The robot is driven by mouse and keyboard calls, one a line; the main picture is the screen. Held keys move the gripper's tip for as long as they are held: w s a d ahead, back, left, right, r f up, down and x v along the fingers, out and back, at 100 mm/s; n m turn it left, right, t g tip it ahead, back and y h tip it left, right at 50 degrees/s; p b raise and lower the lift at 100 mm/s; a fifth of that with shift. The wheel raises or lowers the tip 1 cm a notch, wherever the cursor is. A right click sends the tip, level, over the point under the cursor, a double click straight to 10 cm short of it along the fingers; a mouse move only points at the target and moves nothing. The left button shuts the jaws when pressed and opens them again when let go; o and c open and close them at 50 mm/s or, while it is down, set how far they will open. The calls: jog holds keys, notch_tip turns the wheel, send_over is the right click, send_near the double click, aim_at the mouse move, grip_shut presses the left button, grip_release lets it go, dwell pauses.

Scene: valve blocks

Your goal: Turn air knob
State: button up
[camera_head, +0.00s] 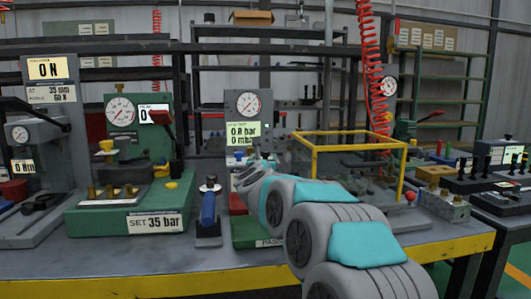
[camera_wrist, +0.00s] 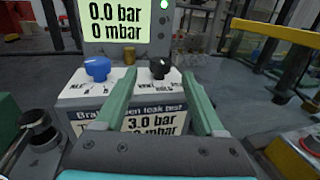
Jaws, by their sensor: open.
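A blue knob (camera_wrist: 97,68) and a black knob (camera_wrist: 160,68) sit on the sloped white top panel of a grey leak-test unit (camera_wrist: 75,90). Small lettering surrounds both; I cannot read clearly which one says air. My gripper (camera_wrist: 158,78) is open and empty, its two green fingers reaching toward the panel. The black knob shows between the fingertips, the blue knob outside the left finger. I cannot tell whether a finger touches either knob. The display (camera_wrist: 125,20) above reads 0.0 bar and 0 mbar. In the head view my arm hides most of this unit's front.
A brass fitting (camera_wrist: 129,52) stands between the knobs. A yellow-framed clear box (camera_head: 350,147) is right of the unit. A blue-handled tool (camera_head: 208,205) and a green gauge press (camera_head: 125,215) stand to the left. A dark cylindrical part (camera_wrist: 37,125) is at lower left.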

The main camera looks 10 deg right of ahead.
aim_at(265, 153)
jog(key=p+x, duration=0.1)
jog(key=x, duration=0.3)
jog(key=shift+w+d+r, duration=0.1)
jog(key=shift+r, duration=0.1)
jog(key=shift+p+x, duration=0.5)
jog(key=shift+x, duration=0.35)
jog(key=shift+f, duration=0.15)
grip_shut()
